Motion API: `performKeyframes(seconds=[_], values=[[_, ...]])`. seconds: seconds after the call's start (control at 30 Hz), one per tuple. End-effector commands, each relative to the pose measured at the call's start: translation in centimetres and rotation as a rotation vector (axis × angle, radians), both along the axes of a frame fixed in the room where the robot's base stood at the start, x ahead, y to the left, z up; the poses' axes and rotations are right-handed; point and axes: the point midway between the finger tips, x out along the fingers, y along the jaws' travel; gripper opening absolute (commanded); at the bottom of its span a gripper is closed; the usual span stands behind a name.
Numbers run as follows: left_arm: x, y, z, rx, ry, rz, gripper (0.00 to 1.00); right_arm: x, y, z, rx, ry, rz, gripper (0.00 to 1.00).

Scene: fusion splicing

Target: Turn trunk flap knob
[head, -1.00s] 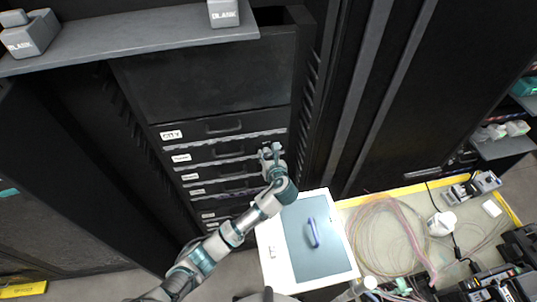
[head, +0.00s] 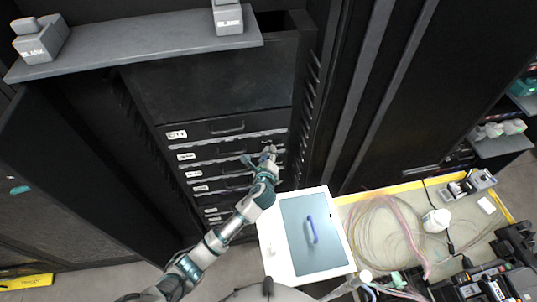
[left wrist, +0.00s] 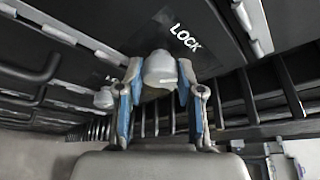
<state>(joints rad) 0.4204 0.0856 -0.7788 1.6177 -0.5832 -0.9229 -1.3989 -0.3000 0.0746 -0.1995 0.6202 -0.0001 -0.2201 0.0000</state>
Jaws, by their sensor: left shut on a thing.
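The pale grey flap knob (left wrist: 160,70) sits on a dark panel next to a white LOCK label (left wrist: 186,38) in the left wrist view. My left gripper (left wrist: 159,78) is shut on this knob, with a blue-padded finger on each side of it. In the head view my left gripper (head: 264,156) is at the right end of the labelled trays in the black cabinet, and it hides the knob there. My right gripper cannot be made out.
Black trays with white labels, one marked CITY (head: 177,134), stack in the cabinet. A grey shelf (head: 140,42) juts out above. A white case (head: 274,236) with a blue handle lies below right. A yellow-edged table (head: 372,193) carries coiled fibre and devices.

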Motion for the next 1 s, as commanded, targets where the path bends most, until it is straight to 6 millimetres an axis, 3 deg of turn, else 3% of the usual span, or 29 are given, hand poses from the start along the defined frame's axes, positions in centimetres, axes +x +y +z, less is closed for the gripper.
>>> performKeyframes(seconds=[0.5,1.0], values=[[-0.1,0.2,-0.9,-0.435,-0.080,0.003,0.02,-0.1,-0.6,-3.5,-0.007,0.002,0.003,0.00],[-0.1,0.2,-0.7,-0.614,-0.115,0.004,0.02,-0.1,-0.6,-5.3,-0.007,0.003,0.003,0.00]])
